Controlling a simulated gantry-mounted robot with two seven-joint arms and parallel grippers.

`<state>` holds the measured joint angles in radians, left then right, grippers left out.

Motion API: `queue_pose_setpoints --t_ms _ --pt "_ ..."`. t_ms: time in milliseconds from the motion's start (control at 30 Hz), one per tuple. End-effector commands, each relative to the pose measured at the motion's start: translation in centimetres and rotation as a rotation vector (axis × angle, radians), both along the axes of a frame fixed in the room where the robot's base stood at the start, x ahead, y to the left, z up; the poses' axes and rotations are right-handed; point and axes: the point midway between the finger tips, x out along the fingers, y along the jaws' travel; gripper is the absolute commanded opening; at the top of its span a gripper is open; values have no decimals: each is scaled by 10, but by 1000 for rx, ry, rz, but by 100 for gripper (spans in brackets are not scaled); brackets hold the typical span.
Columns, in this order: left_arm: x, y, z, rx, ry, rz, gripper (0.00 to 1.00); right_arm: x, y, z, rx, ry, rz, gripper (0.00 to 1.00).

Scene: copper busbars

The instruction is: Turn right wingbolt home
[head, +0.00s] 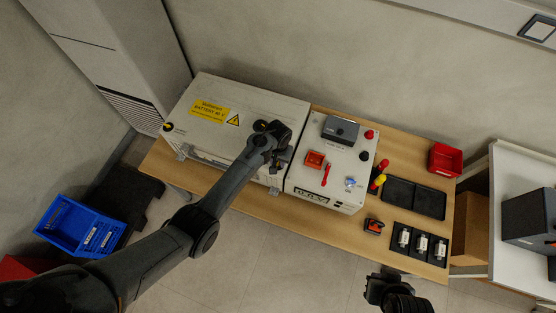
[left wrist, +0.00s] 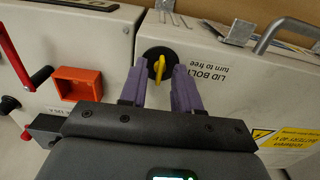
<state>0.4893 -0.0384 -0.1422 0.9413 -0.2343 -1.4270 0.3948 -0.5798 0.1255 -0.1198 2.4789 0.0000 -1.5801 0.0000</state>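The right wingbolt (left wrist: 159,67) is a yellow wing on a round black disc on the pale box, beside a "LID BOLT turn to free" label. In the left wrist view its wing runs roughly up and down the picture. My left gripper (left wrist: 160,74) is open, with one purple finger on each side of the wing and visible gaps. In the head view my left gripper (head: 274,134) is over the right end of the battery box (head: 270,102) and hides this bolt. A second bolt (head: 168,127) shows at the box's left end. My right gripper (head: 376,288) is low in the head view, empty-looking, its fingers unclear.
A control box (head: 336,125) with a red handle (head: 326,174) and an orange-red socket (head: 315,159) stands close on the right of the battery box. Black trays (head: 430,204), a red bin (head: 445,160) and small parts lie further right on the wooden table (head: 285,210).

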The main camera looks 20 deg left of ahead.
Motion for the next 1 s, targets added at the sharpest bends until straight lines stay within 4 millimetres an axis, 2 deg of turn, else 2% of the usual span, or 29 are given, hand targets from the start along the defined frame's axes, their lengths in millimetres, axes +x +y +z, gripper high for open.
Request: queue_pose_setpoints --t_ms 200,433,767,1000 --pt "0 0 0 0 0 0 32 0 1 0 7 0 -4 0" --pt "0 0 0 0 0 0 0 0 2 1 10 -1 -6 0" --pt "0 0 1 0 1 -9 0 0 2 2 9 -1 -5 0" --pt "0 1 2 2 2 -88 0 0 1 9 3 -1 -1 0"
